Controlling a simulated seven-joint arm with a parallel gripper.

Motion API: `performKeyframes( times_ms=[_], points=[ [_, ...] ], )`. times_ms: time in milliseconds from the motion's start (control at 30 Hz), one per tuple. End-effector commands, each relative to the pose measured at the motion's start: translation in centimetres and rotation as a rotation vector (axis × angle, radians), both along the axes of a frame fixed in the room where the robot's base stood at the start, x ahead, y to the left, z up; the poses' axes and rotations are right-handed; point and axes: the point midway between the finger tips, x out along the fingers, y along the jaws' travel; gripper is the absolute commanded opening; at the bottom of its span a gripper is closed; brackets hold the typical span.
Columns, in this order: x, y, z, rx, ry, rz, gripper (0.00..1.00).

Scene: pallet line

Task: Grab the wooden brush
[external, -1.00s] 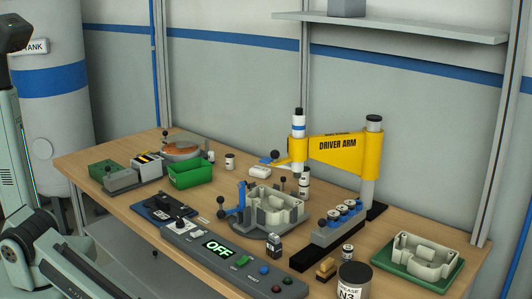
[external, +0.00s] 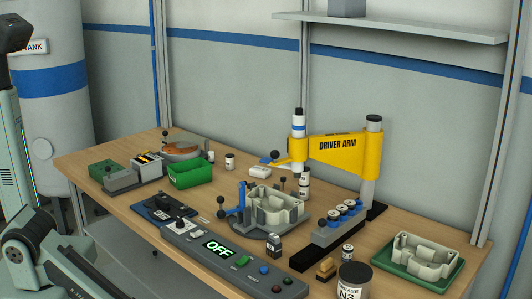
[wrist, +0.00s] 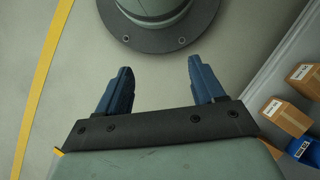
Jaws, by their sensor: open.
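A small tan, wood-coloured block (external: 326,267) that looks like the wooden brush lies at the front edge of the bench, left of the dark grease tin. It is small in the external view and its bristles cannot be made out. My gripper (wrist: 160,66) is open and empty in the wrist view, its two blue fingers wide apart above bare floor. The brush is not in the wrist view. My gripper's fingers do not show in the external view, where parts of my arm are at the left edge, away from the brush.
The grease tin (external: 354,281) and a small jar (external: 347,252) stand close by the brush. Cardboard boxes (wrist: 284,116) show at right in the wrist view.

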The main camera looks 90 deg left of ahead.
Motion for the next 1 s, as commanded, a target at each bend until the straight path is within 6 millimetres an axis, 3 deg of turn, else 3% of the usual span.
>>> performKeyframes(
  times_ms=[267,467,767,1000],
  points=[
    [5.5,-1.6,-0.1,-0.027,-0.11,-0.072,0.68],
    [11.3,-3.9,0.4,-0.058,-0.227,-0.151,0.68],
    [24.2,-11.1,4.0,-0.132,-0.494,-0.33,0.68],
    [33.6,-18.0,9.0,-0.192,-0.685,-0.435,0.68]
  ],
)
